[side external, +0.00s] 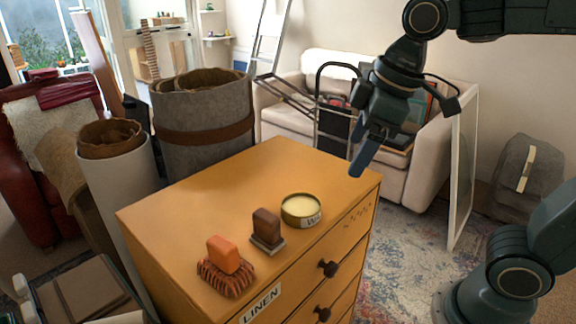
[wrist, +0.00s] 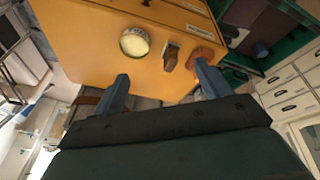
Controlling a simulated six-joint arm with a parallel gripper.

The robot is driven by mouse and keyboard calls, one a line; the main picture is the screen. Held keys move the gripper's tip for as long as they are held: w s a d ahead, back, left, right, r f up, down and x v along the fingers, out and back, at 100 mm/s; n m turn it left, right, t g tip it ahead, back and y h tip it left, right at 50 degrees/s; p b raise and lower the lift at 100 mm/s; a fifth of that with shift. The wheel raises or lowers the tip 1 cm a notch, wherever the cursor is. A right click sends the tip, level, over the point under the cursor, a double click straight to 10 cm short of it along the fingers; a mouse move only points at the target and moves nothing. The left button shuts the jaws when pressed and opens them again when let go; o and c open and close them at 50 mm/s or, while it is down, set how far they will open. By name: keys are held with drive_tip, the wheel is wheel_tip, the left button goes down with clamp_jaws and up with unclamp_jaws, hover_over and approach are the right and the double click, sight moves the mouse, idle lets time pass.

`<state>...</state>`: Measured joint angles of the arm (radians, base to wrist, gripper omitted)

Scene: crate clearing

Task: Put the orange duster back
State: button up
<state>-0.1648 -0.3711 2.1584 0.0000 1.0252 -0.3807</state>
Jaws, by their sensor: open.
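The orange duster (side external: 223,260) has an orange block grip over a fringed reddish-brown base. It sits on top of the wooden dresser (side external: 190,200) near its front left corner. In the wrist view the duster (wrist: 203,55) shows at the right of the row, partly behind a finger. My gripper (side external: 363,150) is above the dresser's far right corner, well apart from the duster. In the wrist view my gripper (wrist: 162,85) has its two blue fingers wide apart, with nothing between them.
A brown block brush (side external: 266,228) stands just right of the duster, then a round tin of pale wax (side external: 301,210). The dresser front has a LINEN label (side external: 262,303) and dark knobs. Rolled rugs (side external: 205,120) stand behind. The dresser top's back half is clear.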

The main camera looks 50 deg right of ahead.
drive_tip(key=s+d+f+m+t, duration=0.1)
drive_tip(key=s+d+f+m, duration=0.1)
drive_tip(key=s+m, duration=0.1)
drive_tip(key=s+d+f+m, duration=0.2)
drive_tip(key=s+m, duration=0.1)
drive_tip(key=s, duration=0.3)
drive_tip(key=shift+d+t+h, duration=0.2)
drive_tip(key=shift+t+h, duration=0.1)
drive_tip(key=shift+t, duration=0.1)
